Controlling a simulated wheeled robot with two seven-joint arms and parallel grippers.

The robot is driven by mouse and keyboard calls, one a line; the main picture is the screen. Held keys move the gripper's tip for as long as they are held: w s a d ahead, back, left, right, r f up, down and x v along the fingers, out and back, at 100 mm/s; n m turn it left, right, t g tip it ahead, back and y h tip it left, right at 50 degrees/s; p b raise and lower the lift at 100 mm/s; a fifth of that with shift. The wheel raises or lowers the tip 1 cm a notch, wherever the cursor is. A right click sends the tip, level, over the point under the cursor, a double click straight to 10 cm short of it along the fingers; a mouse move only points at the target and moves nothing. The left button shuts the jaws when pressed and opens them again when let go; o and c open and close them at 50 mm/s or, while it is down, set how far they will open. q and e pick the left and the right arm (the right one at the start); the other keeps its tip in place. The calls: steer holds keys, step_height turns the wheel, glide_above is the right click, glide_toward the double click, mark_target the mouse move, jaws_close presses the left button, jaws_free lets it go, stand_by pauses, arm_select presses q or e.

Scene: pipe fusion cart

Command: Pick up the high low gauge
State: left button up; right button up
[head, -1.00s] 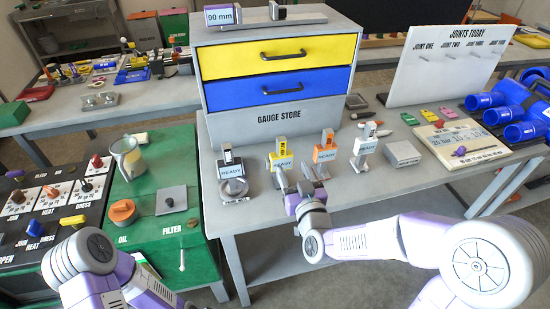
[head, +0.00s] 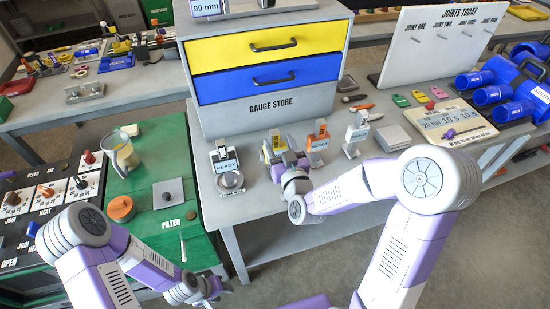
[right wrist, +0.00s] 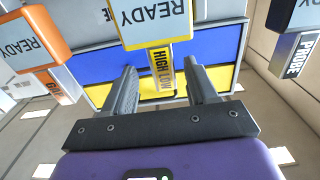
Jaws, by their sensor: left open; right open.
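The high low gauge is yellow with a READY plate and stands on the bench in the head view (head: 268,150). In the right wrist view its HIGH LOW stem (right wrist: 162,72) shows between my right gripper's two dark fingers. My right gripper (head: 284,163) is open at the gauge, one finger on each side. Gaps show beside the stem, and the gripper partly hides the gauge in the head view. My left gripper (head: 206,290) is low, in front of the green cabinet, away from the gauge; its fingers are small in view.
A silver gauge marked PROBE (right wrist: 292,62) stands left of the yellow one in the head view. An orange gauge (head: 318,140) and a white gauge (head: 356,132) stand to its right. The gauge store drawers (head: 268,75) rise behind. A grey block (head: 392,138) lies further right.

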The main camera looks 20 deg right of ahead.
mark_target(273, 134)
steer(key=w, duration=0.4)
steer(key=shift+w+a+r, duration=0.1)
steer(key=shift+w+a, duration=0.2)
steer(key=shift+w, duration=0.1)
jaws_close()
